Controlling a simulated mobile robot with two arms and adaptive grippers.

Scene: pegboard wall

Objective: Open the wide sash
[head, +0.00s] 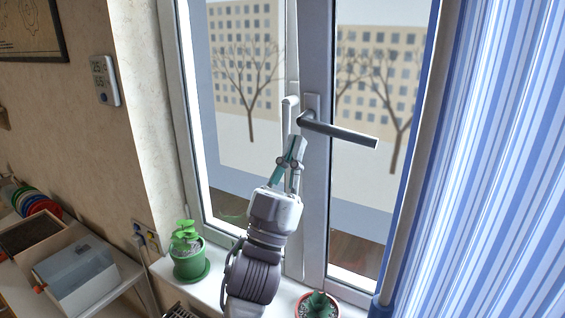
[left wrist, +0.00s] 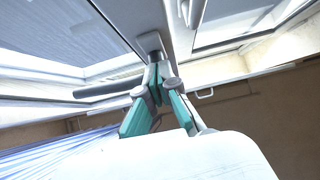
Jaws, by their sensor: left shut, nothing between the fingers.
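The window has a left sash (head: 197,120) with a white handle (head: 288,113) pointing down, and a right sash (head: 316,200) with a dark grey handle (head: 345,133) lying nearly level and pointing right. I cannot tell for sure which sash is the wide one. My left gripper (head: 294,148) is shut and empty, just below the two handles. In the left wrist view its fingertips (left wrist: 155,75) are close to the base of the dark handle (left wrist: 108,88); I cannot tell whether they touch. The white handle (left wrist: 190,10) is also there. My right gripper is not in view.
On the sill stand a green potted plant (head: 188,255) at left and a red-brown pot (head: 317,305) near the front. A blue striped curtain (head: 500,160) and a grey pole (head: 420,150) are at right. A shelf with boxes (head: 78,272) is at left.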

